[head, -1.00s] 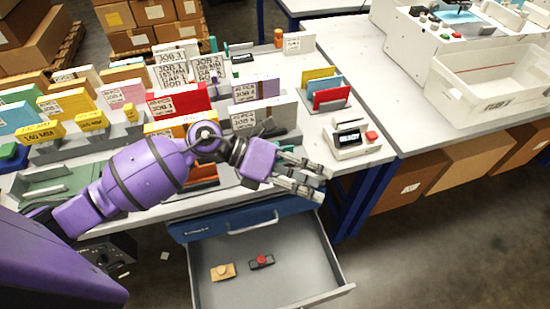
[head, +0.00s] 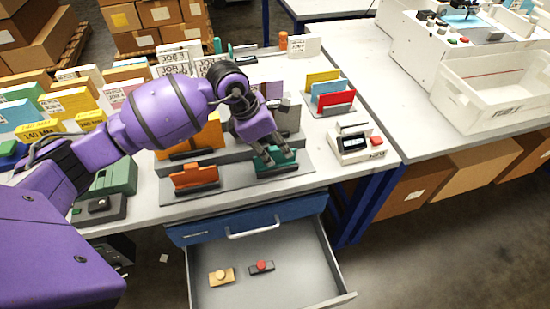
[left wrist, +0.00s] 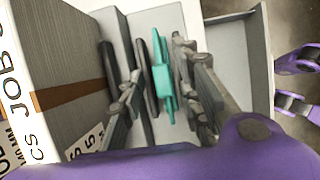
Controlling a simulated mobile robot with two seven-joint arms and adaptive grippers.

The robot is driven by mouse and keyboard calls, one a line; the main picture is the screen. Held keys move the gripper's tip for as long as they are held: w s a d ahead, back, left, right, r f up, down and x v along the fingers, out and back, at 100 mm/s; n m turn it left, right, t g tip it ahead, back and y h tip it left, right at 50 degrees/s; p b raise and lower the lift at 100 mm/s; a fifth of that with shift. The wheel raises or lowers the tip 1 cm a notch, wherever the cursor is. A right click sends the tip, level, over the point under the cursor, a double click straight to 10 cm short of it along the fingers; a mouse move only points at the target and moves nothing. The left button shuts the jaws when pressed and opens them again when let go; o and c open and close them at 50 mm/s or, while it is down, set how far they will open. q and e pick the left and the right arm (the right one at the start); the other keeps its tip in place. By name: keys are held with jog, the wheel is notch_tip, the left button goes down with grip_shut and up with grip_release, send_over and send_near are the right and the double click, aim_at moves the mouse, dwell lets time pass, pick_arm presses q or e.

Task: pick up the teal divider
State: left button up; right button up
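The teal divider (head: 268,160) stands upright in a dark holder at the right end of the grey rack near the table's front edge. In the head view my left gripper (head: 278,158) is right over it and covers part of it. In the left wrist view the teal divider (left wrist: 162,72) lies between the two spread fingers of the left gripper (left wrist: 162,100), with a gap visible on both sides. The left gripper is open. I cannot make out my right gripper.
An orange divider (head: 194,177) stands left in the same front row, with a taller orange one (head: 205,140) behind. Grey blocks stand close behind the gripper. The open drawer (head: 300,265) is below the table edge. A small display box (head: 356,143) stands to the right.

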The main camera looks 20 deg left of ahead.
pick_arm(q)
jog(key=shift+w+d+f, duration=0.1)
jog(key=shift+d+f, duration=0.05)
jog(key=shift+f, duration=0.3)
jog(key=shift+c, duration=0.3)
grip_shut()
jog(key=shift+r, duration=0.1)
